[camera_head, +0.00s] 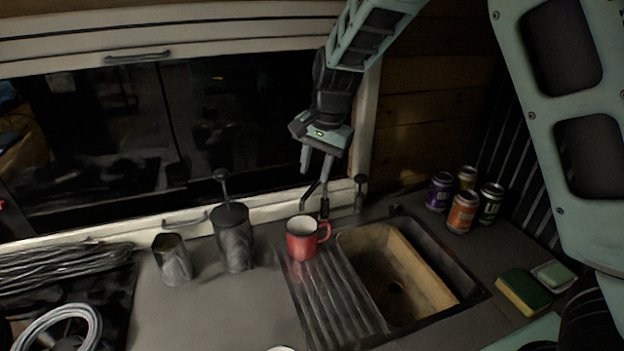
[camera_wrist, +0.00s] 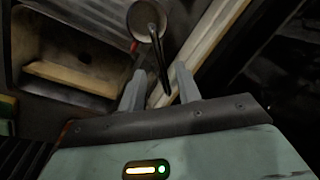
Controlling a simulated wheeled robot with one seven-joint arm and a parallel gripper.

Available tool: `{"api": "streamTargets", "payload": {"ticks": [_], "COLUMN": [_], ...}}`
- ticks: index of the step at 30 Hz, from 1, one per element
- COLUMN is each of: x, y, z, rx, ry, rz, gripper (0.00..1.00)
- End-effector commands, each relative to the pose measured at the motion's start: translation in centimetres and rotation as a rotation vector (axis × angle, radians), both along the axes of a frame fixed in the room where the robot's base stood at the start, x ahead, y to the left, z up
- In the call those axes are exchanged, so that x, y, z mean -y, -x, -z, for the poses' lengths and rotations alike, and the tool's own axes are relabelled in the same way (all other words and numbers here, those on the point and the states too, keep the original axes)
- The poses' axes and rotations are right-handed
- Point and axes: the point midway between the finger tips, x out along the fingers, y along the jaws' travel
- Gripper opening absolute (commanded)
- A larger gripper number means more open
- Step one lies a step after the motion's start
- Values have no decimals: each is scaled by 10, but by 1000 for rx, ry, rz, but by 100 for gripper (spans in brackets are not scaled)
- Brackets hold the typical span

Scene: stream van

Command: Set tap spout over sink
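The sink (camera_head: 424,266) is a dark-rimmed basin with a lit tan inner wall, right of a ribbed drainboard; it also shows at the left of the wrist view (camera_wrist: 70,77). The dark tap spout (camera_head: 312,189) is at the back, beneath my gripper, and appears to point left, away from the basin. In the wrist view the thin dark spout (camera_wrist: 162,65) runs between my finger lines. My gripper (camera_head: 316,176) is open, its fingers (camera_wrist: 160,88) apart on either side of the spout in the picture. Whether they touch it I cannot tell.
A red mug (camera_head: 301,243) stands on the drainboard close to the tap. A dark plunger pot (camera_head: 234,240) and a metal canister (camera_head: 172,262) stand farther left. Several cans (camera_head: 462,213) and a sponge (camera_head: 524,292) are right of the sink. The window frame runs behind.

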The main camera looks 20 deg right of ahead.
Motion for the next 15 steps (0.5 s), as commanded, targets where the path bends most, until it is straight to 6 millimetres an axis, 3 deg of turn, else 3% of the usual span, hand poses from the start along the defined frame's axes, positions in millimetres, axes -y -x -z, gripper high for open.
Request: {"api": "streamTargets", "payload": {"ticks": [6,15], "x": [-4,-6], "y": [-4,-6], "z": [32,45], "rx": [-4,0], "ry": [1,0], "rz": [0,0], "gripper": [33,33]}}
